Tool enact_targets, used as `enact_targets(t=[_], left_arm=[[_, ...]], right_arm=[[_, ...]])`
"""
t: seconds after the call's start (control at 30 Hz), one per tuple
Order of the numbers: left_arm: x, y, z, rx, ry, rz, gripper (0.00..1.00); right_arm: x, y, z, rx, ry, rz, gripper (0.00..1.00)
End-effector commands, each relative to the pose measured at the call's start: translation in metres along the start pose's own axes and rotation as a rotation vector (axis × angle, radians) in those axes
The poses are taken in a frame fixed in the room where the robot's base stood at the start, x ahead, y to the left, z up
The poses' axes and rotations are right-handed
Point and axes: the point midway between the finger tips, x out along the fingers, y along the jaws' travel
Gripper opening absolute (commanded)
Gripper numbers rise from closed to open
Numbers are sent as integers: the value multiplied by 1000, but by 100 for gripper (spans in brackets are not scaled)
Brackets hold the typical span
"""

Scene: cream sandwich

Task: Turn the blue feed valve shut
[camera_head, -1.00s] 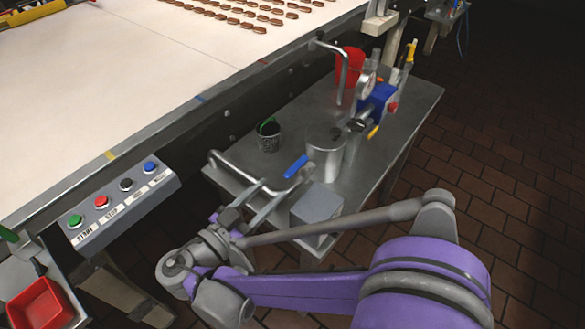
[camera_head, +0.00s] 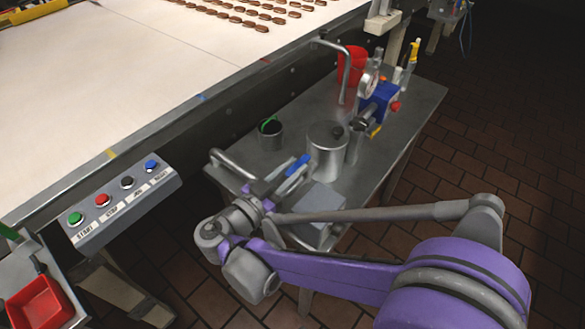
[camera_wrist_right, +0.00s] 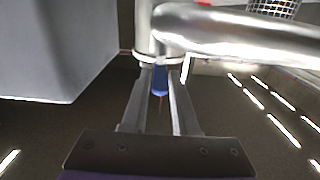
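The blue valve handle (camera_head: 299,165) sits on the bent metal pipe (camera_head: 226,160) at the near end of the steel side table. My right gripper (camera_head: 280,180) is right at the handle, reaching in from the near side. In the right wrist view the two fingers (camera_wrist_right: 158,95) stand apart, with the blue handle (camera_wrist_right: 160,80) showing in the gap between them, near the tips. Whether either finger touches it I cannot tell. My left gripper is not in view.
A grey box (camera_head: 318,203) stands close beside the gripper. A lidded steel pot (camera_head: 327,150), a dark cup (camera_head: 270,137) and a red container (camera_head: 351,68) stand on the table (camera_head: 410,105). A button panel (camera_head: 122,197) lies along the white conveyor (camera_head: 80,90).

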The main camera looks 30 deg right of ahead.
Motion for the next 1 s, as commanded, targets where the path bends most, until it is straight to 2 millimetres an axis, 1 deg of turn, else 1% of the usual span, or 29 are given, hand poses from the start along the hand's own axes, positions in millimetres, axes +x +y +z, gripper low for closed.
enact_targets(t=[0.03, 0.1, 0.13, 0.37, 0.63, 0.9, 0.93, 1.0], left_arm=[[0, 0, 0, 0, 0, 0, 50], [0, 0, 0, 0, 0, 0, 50], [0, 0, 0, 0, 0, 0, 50], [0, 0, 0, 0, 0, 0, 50], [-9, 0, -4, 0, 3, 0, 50], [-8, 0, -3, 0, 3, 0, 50], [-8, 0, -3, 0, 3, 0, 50], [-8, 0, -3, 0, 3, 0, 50]], right_arm=[[0, 0, 0, 0, 0, 0, 16], [0, 0, 0, 0, 0, 0, 4], [0, 0, 0, 0, 0, 0, 0], [0, 0, 0, 0, 0, -2, 0], [0, 7, -1, 0, 0, -126, 0], [0, 7, 0, 0, 0, -132, 0], [0, 7, 0, 0, 0, -132, 26], [0, 7, 0, 0, 0, -132, 39]])
